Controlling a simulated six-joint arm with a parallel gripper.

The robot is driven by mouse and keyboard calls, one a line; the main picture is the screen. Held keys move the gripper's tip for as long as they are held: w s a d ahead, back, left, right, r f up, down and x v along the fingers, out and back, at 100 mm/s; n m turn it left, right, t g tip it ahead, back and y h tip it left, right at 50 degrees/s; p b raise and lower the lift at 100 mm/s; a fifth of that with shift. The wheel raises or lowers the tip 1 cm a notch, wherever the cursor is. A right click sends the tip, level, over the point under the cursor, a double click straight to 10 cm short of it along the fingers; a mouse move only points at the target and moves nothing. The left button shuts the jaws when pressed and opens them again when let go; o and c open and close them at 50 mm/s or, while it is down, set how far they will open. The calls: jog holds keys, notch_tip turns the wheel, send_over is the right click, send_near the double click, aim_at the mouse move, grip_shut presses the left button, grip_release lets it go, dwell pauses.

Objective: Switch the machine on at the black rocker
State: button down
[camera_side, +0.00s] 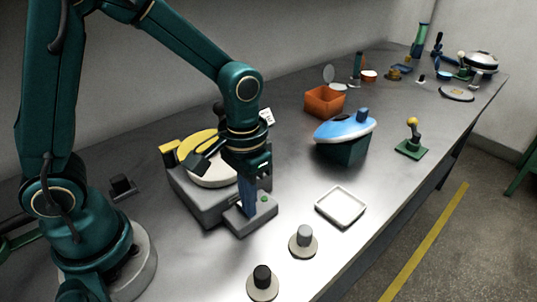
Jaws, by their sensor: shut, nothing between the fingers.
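The machine (188,205) is a low grey box with a pale round disc, a yellow curved part and a dark arm on top. A smaller grey control block (246,226) juts from its front right and carries a small green spot. My gripper (248,213) points down over this block, its blue fingers shut and empty. The fingertips are at or just above the block's top; I cannot tell whether they touch it. I cannot make out the black rocker; the fingers may hide it.
A white tray (326,205), a grey knob on a disc (304,237) and a black knob on a disc (263,278) stand to the right and front. A blue-topped object (345,130) and an orange box (324,104) are farther back. Bare table lies between them.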

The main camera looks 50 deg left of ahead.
jog(key=shift+f, duration=0.2)
jog(key=shift+a, duration=0.1)
jog(key=shift+a+r, duration=0.35)
jog(key=shift+a, duration=0.25)
notch_tip(320, 180, up, 14)
jog(key=d, duration=0.2)
jog(key=shift+d, duration=0.35)
jog(key=shift+f, duration=0.1)
dwell(0.4)
